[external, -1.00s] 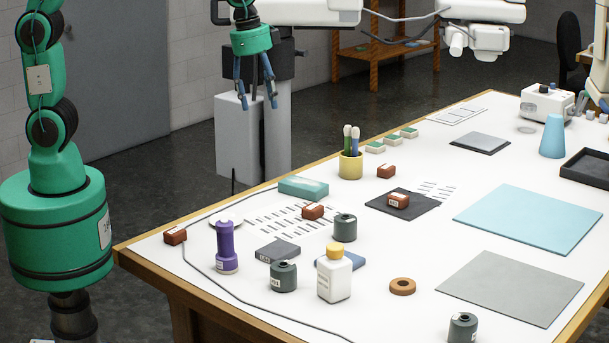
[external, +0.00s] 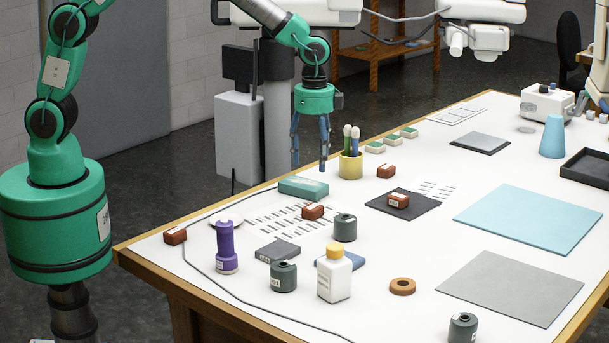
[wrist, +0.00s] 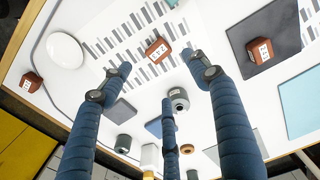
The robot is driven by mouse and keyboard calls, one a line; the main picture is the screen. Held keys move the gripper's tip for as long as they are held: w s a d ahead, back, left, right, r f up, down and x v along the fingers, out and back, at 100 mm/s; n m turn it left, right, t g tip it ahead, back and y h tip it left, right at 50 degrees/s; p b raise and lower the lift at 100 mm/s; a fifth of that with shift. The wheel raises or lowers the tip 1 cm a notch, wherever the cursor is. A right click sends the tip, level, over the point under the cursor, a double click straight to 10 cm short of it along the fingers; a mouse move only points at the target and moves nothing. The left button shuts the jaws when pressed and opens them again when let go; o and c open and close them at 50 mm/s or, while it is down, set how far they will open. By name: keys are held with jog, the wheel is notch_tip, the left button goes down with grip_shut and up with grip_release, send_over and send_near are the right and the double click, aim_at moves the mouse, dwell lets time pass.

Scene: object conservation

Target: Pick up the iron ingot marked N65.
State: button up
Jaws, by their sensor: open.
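Several red-brown ingots with white labels lie on the white table; I cannot read their markings for certain. One (external: 312,211) lies among printed stripes, and in the wrist view it is the middle ingot (wrist: 157,49). Another (external: 398,200) lies on a dark mat, at upper right in the wrist view (wrist: 265,32). A third (external: 176,236) is at the table's left corner, at far left in the wrist view (wrist: 31,82). Another (external: 386,171) is near the pen cup. My gripper (external: 310,165) is open and empty, above the table's far edge; its blue fingers (wrist: 162,72) show in the wrist view.
A teal block (external: 303,187) and a yellow pen cup (external: 350,166) stand close to my gripper. A purple bottle (external: 227,250), dark cylinders (external: 345,228) and a white bottle (external: 335,280) stand nearer. A cable crosses the left side. The blue mat (external: 530,218) is clear.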

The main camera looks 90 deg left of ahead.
jog(key=shift+f, duration=0.15)
send_over(313, 206)
jog(key=shift+w+f, duration=0.1)
jog(key=shift+f, duration=4)
jog(key=shift+f, duration=0.15)
jog(key=shift+f+b, duration=0.35)
jog(key=shift+f, duration=2.15)
grip_shut()
